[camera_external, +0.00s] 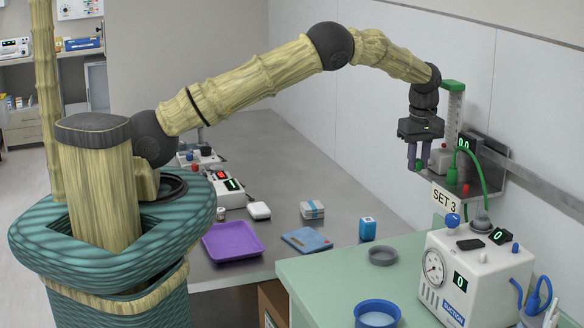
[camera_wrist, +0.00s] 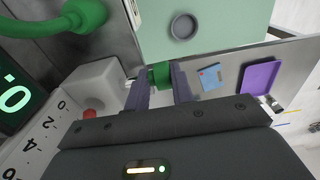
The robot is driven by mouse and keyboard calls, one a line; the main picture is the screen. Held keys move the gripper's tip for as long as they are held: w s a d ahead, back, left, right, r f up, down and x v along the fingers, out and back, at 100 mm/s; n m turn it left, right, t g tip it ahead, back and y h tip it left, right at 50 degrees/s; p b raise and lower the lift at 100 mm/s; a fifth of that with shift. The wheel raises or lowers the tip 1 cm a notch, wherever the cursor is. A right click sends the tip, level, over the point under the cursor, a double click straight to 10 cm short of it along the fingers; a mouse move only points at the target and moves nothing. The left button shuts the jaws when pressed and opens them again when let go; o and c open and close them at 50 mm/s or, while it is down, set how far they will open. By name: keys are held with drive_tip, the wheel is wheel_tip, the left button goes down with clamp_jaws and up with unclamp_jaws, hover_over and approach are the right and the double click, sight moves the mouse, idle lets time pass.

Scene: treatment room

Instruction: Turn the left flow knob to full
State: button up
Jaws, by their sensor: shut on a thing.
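The green flow knob (camera_wrist: 160,75) is between my gripper's fingers (camera_wrist: 160,88) in the wrist view, with a finger on each side of it. In the external view, my gripper (camera_external: 418,160) points down at the left side of the wall-mounted flow unit (camera_external: 486,186), and a bit of green knob (camera_external: 419,164) shows between the fingers. The gripper is shut on this knob. The unit's display (camera_external: 463,144) reads 0.0. The upright flow scale (camera_external: 455,118) has a green top. How far the knob is turned cannot be told.
A SET 3 sign (camera_external: 445,200) hangs below the unit. A green hose (camera_external: 478,168) curves beside it; its thick green end (camera_wrist: 84,15) is close in the wrist view. A white suction machine (camera_external: 470,275) stands on the green cart below. A purple tray (camera_external: 232,241) lies on the grey counter.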

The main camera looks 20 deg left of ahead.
drive_tip(key=shift+w+a+f+g+h, duration=0.1)
drive_tip(key=shift+a+g+h, duration=0.1)
drive_tip(key=shift+g+h, duration=0.4)
drive_tip(key=shift+w+a+g+h, duration=0.1)
drive_tip(key=shift+a+g+h, duration=0.1)
drive_tip(key=shift+g+h, duration=0.35)
drive_tip(key=shift+f+g+h, duration=0.1)
drive_tip(key=shift+g+h, duration=0.45)
drive_tip(key=shift+g, duration=0.1)
drive_tip(key=shift+p, duration=0.3)
drive_tip(key=o, duration=0.9)
drive_tip(key=shift+a, duration=0.15)
drive_tip(key=shift+c, duration=0.2)
drive_tip(key=shift+r, duration=0.2)
